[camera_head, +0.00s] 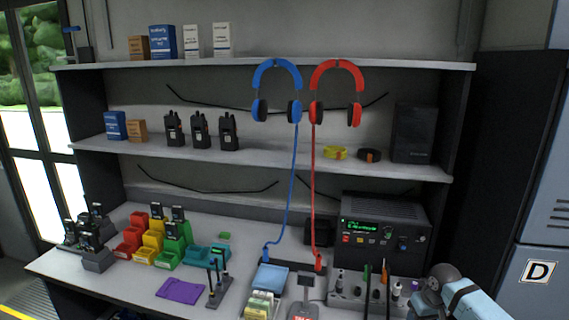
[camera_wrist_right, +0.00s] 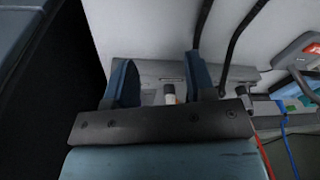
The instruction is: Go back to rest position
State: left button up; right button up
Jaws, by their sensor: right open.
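My right arm comes into the head view at the bottom right corner, beside the grey tool holder (camera_head: 350,300) on the desk. Its fingertips are not clear there. In the right wrist view my right gripper (camera_wrist_right: 161,82) has its two blue fingers spread apart. Nothing is held between them. A small dark and white cylinder (camera_wrist_right: 169,94) shows beyond the gap, in the grey holder. I cannot tell how far the fingers are from it. My left gripper is not in view.
A black radio unit (camera_head: 385,235) stands behind the holder. Blue (camera_head: 277,78) and red (camera_head: 337,78) headsets hang from the shelf, their cords reaching the desk. Coloured bins (camera_head: 155,240) and a purple cloth (camera_head: 181,290) lie left. A dark cabinet (camera_head: 500,150) stands right.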

jog(key=s+a+f+n+t+y+p, duration=0.1)
jog(key=s+a+f+t+p, duration=0.1)
jog(key=s+a+f, duration=0.45)
jog(key=s+a+f+n+t+y+p, duration=0.1)
jog(key=s+a+f+t, duration=0.15)
jog(key=s+a, duration=0.75)
jog(key=s+r+t+p, duration=0.1)
jog(key=s+r+t, duration=0.1)
jog(key=s, duration=0.7)
jog(key=s+r+t+p, duration=0.1)
jog(key=s+r+t, duration=0.2)
jog(key=s, duration=0.6)
jog(key=shift+s+a+r+p, duration=0.2)
jog(key=shift+a+r+p, duration=0.15)
jog(key=shift+p, duration=0.05)
